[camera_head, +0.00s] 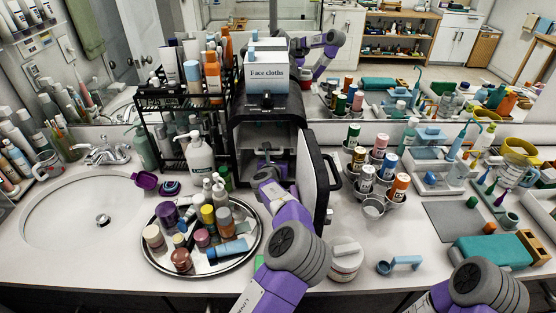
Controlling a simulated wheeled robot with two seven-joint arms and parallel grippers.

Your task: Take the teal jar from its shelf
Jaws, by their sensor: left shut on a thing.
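The small black cabinet (238,125) stands open at the middle of the counter, its door (318,180) swung out to the right. My left gripper (266,158) reaches inside it, at the height of a shelf. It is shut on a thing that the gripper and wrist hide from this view. I cannot make out the teal jar anywhere on the shelves. My right arm shows at the bottom right, but its gripper is out of view.
A face cloths box (266,72) stands on the cabinet. A black rack (165,100) of bottles is close on its left. A round tray (162,262) of cosmetics lies in front left. A cup holder (373,186) with cans and a white jar (345,262) are to the right of the door.

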